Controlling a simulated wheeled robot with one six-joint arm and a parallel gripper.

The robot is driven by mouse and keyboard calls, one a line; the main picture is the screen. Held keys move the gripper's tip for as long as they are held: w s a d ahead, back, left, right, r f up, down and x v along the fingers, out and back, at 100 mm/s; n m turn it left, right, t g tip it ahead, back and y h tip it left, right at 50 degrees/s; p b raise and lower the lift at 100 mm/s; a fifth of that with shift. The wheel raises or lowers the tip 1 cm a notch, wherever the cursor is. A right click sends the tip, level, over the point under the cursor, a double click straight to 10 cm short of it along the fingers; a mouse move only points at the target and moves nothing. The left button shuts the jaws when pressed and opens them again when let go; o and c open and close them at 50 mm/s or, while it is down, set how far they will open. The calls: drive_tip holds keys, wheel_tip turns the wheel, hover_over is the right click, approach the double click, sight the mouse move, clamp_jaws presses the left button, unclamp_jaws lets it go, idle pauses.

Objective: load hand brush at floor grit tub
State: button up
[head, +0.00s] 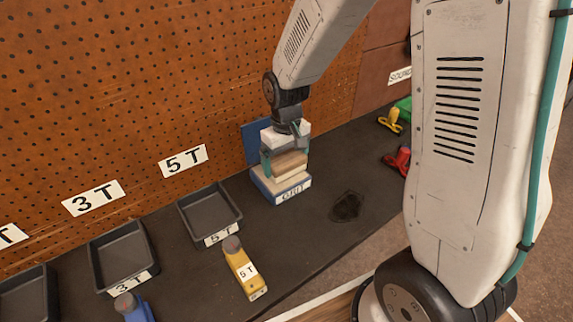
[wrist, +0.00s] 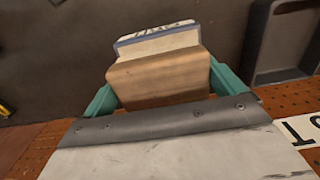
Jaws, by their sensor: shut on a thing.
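My gripper (head: 287,160) has teal fingers closed on the sides of a wooden block, the hand brush (head: 290,162). In the wrist view the brush's brown wooden back (wrist: 158,78) fills the space between the fingers. The blue floor grit tub (head: 283,192) stands on the bench directly below, with a white label reading GRIT. Its edge and label also show beyond the brush in the wrist view (wrist: 156,40). A pale layer shows between brush and tub; I cannot tell whether it is bristles or grit, or whether the brush touches it.
A dark patch (head: 346,206) lies on the bench right of the tub. Left are black trays marked 5T (head: 236,226) and 3T (head: 142,279), a yellow 5T tool (head: 244,269) and a blue one (head: 133,307). A pegboard (head: 140,90) rises behind. Red (head: 397,160) and yellow (head: 391,121) items lie farther right.

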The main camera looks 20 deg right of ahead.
sight(286, 158)
drive_tip(key=shift+r, duration=2)
